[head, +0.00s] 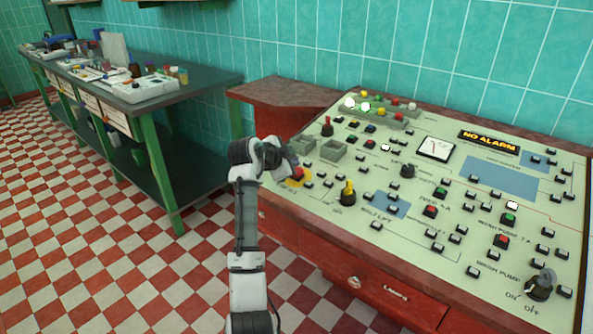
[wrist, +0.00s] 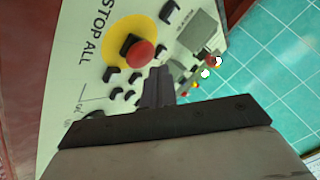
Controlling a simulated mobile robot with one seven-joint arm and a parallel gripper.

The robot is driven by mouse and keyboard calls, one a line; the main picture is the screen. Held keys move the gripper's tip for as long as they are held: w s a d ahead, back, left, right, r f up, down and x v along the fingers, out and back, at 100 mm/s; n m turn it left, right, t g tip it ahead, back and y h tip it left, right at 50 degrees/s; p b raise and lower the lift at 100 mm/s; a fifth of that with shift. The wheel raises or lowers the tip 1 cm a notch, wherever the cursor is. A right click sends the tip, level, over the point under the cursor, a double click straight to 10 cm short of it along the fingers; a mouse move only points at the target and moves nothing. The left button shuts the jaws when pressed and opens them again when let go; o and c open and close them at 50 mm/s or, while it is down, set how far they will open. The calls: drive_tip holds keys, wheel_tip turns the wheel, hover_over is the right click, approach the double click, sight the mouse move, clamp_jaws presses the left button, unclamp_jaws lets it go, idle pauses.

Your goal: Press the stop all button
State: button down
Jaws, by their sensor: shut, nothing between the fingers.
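The stop all button is a red mushroom button (head: 298,173) on a yellow disc, at the left front part of the control panel in the head view. In the wrist view the red button (wrist: 139,55) stands on its yellow disc (wrist: 124,35), beside the printed words "STOP ALL". My gripper (head: 290,160) is just above and behind the button in the head view and partly overlaps it. In the wrist view my gripper's fingers (wrist: 157,84) are shut and empty, with their tips a little below the button in the picture. I cannot tell whether they touch it.
The sloped control panel (head: 470,235) carries many black push buttons, a yellow-topped knob (head: 347,192), a red-topped knob (head: 327,126) and grey square boxes (head: 333,150) near my gripper. A green workbench (head: 205,88) with loose items stands at the left. Checkered floor is open between them.

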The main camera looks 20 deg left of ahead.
drive_tip(key=shift+f, duration=0.1)
idle(0.5)
drive_tip(key=shift+w+f, duration=0.1)
drive_tip(key=shift+f, duration=0.2)
drive_tip(key=shift+f+b, duration=0.4)
drive_tip(key=shift+b, duration=0.05)
idle(0.6)
drive_tip(key=shift+r, duration=0.15)
drive_tip(key=shift+r+p, duration=0.5)
drive_tip(key=shift+r, duration=0.15)
drive_tip(key=shift+r, duration=0.1)
drive_tip(key=shift+s+a+r+p, duration=0.1)
drive_tip(key=shift+s+r+p, duration=0.1)
drive_tip(key=shift+r+p, duration=0.45)
drive_tip(key=shift+s+r+p, duration=0.2)
drive_tip(key=shift+r+p, duration=0.1)
drive_tip(key=shift+r, duration=0.6)
drive_tip(key=shift+s+a+r+p, duration=0.1)
drive_tip(key=shift+s+r+p, duration=0.1)
drive_tip(key=shift+r+p, duration=0.45)
drive_tip(key=shift+r, duration=0.15)
